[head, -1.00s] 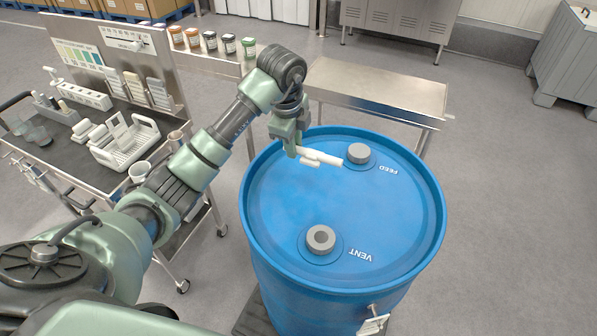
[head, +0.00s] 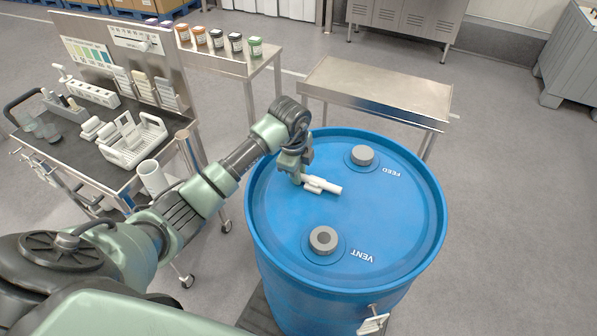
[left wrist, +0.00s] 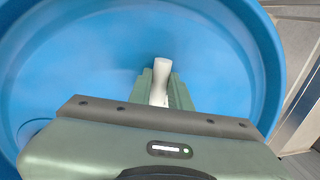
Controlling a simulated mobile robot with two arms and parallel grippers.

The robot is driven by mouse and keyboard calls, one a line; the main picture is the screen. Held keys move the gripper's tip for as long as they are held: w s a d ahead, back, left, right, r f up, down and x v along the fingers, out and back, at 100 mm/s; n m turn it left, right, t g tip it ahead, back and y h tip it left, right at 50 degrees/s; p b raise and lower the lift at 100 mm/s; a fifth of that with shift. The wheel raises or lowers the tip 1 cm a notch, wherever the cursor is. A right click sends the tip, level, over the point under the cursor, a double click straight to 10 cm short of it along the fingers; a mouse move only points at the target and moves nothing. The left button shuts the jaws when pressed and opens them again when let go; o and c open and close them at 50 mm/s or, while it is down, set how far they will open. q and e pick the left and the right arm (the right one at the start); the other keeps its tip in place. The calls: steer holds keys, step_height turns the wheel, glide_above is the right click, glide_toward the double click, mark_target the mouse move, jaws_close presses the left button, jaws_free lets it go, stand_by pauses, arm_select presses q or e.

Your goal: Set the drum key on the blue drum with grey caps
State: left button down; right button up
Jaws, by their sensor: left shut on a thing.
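The blue drum (head: 290,215) stands upright in the middle of the head view. Its lid has two grey caps, the FEED cap (head: 362,156) at the back and the VENT cap (head: 323,240) nearer me. My left gripper (head: 304,180) is over the left back part of the lid, shut on the white drum key (head: 326,187). The key lies roughly level, pointing right, between the two caps. Whether it touches the lid I cannot tell. In the left wrist view the key (left wrist: 161,75) sticks out between the fingers (left wrist: 160,92) above the blue lid. My right gripper is not in view.
A cart (head: 100,176) with a white rack (head: 134,142) and a cup (head: 152,177) stands at the left. An empty steel table (head: 380,90) is behind the drum. Small jars (head: 235,42) line a shelf. A tap (head: 373,322) juts from the drum's front.

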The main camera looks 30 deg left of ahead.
arm_select(q)
steer(key=c, duration=1.3)
jaws_free()
steer(key=shift+f, duration=0.1)
steer(key=shift+r, duration=0.35)
step_height(320, 180, up, 11)
steer(key=s+b, duration=0.2)
steer(key=b, duration=0.1)
steer(key=shift+s+r, duration=0.2)
